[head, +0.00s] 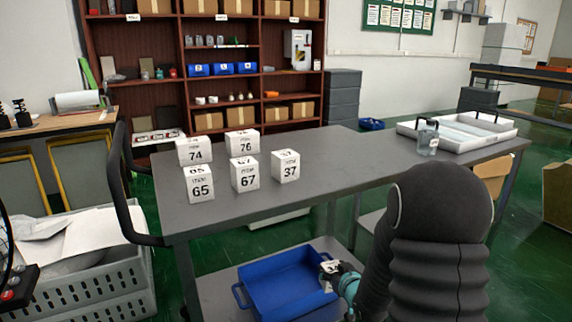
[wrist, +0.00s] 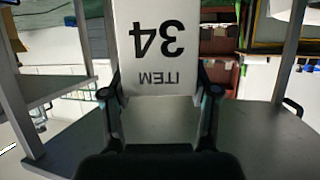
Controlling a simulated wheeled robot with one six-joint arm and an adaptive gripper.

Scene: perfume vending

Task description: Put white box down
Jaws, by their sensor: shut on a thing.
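My gripper (wrist: 160,100) is shut on a white box (wrist: 158,50) printed "ITEM 34", which appears upside down in the wrist view. In the head view my gripper (head: 338,272) is low, at the right rim of a blue tray (head: 285,285) on the cart's lower shelf. A small part of the white box (head: 329,267) shows at the fingertips there; my arm hides some of the area. I cannot tell whether the box touches the tray. The visible inside of the tray looks empty.
White boxes numbered 74, 76, 65 (head: 200,187), 67 (head: 245,176) and 37 (head: 286,166) stand on the grey tabletop (head: 330,150). A glass bottle (head: 428,139) and a white tray (head: 407,128) are at its right. A grey crate (head: 90,280) stands left.

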